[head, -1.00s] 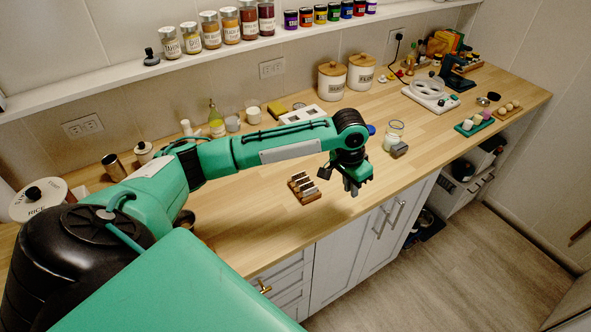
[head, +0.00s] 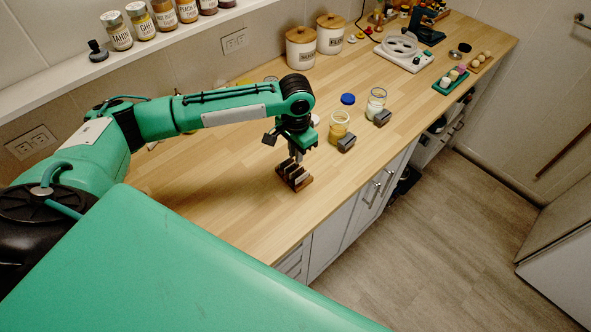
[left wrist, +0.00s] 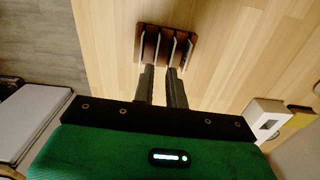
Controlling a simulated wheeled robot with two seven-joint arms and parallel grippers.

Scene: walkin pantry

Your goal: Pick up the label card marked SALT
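A small dark wooden rack (head: 290,183) stands on the counter and holds a few upright cards. In the left wrist view the rack (left wrist: 139,54) shows several slots with pale-edged cards (left wrist: 168,48). No card lettering can be read, so I cannot tell which is SALT. My left gripper (head: 293,158) points down just above the rack. In the left wrist view its two fingers (left wrist: 161,72) are apart, with their tips at the near edge of the rack. I cannot see a card held between them. My right gripper is out of view.
Two jars (head: 340,127) (head: 376,103) with small dark blocks beside them stand right of the rack. Wooden-lidded canisters (head: 301,49) stand by the wall. The counter left of the rack is clear. The counter's front edge is close to the rack.

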